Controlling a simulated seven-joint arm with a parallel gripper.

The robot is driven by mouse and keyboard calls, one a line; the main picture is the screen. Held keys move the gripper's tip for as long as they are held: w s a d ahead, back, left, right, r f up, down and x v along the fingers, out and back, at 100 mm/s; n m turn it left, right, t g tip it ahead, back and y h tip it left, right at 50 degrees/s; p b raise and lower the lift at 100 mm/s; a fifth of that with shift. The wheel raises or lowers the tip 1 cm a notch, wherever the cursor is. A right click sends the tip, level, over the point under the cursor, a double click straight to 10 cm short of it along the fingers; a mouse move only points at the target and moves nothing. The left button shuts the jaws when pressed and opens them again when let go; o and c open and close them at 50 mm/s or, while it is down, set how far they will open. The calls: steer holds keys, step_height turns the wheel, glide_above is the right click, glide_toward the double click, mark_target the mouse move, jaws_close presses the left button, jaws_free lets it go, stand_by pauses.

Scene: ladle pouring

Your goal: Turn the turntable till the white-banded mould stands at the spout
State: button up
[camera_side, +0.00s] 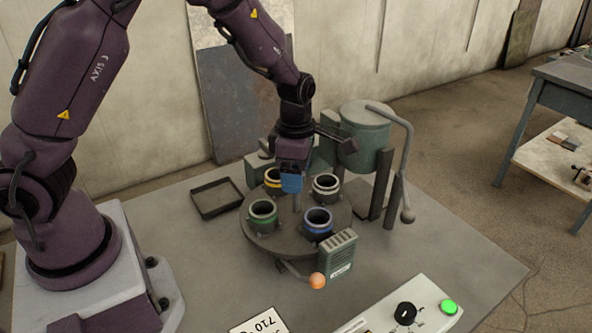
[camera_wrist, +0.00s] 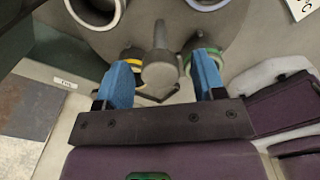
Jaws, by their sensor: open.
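The round grey turntable (camera_side: 290,237) carries moulds with coloured bands. The white-banded mould (camera_side: 326,187) is at its back right, on the side towards the green ladle pot (camera_side: 366,138); it also shows at the top left of the wrist view (camera_wrist: 95,14). The blue-banded mould (camera_side: 318,222) is front right, the green-banded mould (camera_side: 263,215) front left, and the yellow-banded mould (camera_side: 272,182) back left, partly hidden. My gripper (camera_side: 292,187) is open above the turntable's middle. In the wrist view its blue fingers (camera_wrist: 162,72) stand either side of a grey centre post (camera_wrist: 160,68); contact cannot be told.
A lever with an orange knob (camera_side: 317,281) sticks out at the turntable's front. A vented box (camera_side: 338,254) stands beside it. An empty dark tray (camera_side: 216,197) lies to the left. A control box with a green button (camera_side: 449,307) is at front right. The pot's handle (camera_side: 408,214) hangs right.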

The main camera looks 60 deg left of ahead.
step_height(320, 180, up, 13)
stand_by(0.4)
steer(key=s+r+m+t, duration=0.2)
steer(key=s+r+m, duration=0.2)
steer(key=s+m, duration=0.5)
steer(key=s+d+r+m+t, duration=0.1)
steer(key=s+r+m+t, duration=0.2)
steer(key=s+m, duration=0.7)
steer(key=r+m, duration=0.1)
steer(key=m, duration=0.7)
steer(key=shift+r+t, duration=0.15)
steer(key=shift+t, duration=0.15)
